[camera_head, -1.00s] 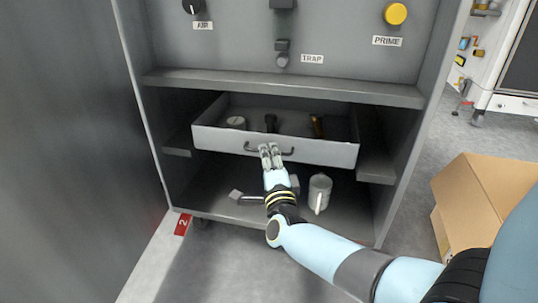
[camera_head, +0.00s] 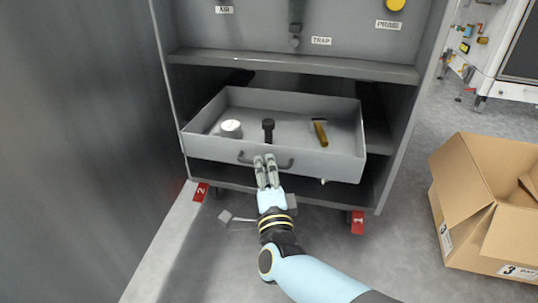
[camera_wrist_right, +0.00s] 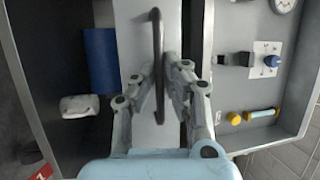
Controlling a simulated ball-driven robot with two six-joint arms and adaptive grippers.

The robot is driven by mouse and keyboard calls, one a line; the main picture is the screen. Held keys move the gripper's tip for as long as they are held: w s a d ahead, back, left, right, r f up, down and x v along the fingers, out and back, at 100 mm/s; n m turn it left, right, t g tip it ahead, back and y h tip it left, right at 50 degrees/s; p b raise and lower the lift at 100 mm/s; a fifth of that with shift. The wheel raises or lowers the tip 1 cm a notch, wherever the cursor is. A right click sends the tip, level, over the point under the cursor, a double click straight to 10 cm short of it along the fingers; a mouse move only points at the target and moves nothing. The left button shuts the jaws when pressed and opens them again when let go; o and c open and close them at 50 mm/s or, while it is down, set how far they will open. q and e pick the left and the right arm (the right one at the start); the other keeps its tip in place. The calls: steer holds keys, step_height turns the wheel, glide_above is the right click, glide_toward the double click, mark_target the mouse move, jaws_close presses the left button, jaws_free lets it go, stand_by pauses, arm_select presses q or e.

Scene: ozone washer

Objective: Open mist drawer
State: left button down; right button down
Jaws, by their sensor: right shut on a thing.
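The mist drawer (camera_head: 215,148) is a grey open-topped drawer pulled well out of the cabinet. Its dark bar handle (camera_head: 285,164) is on the front face. My right gripper (camera_head: 265,160) is shut on this handle, with its fingers at the handle's middle. In the right wrist view the handle (camera_wrist_right: 157,60) runs between the two fingers of the right gripper (camera_wrist_right: 160,80). Inside the drawer are a white round item (camera_head: 231,128), a black tool (camera_head: 268,130) and a yellow-handled item (camera_head: 320,132). My left gripper is not in view.
The grey cabinet (camera_head: 300,65) surrounds the drawer, with a TRAP label (camera_head: 321,41) above. An open cardboard box (camera_head: 480,205) stands on the floor at the right. A grey wall panel (camera_head: 75,130) is at the left. The floor before the cabinet is partly clear.

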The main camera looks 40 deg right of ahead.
steer(key=shift+s+a+f, duration=0.2)
steer(key=shift+s+a, duration=0.2)
steer(key=c, duration=1.4)
jaws_free()
steer(key=shift+w+r, duration=0.1)
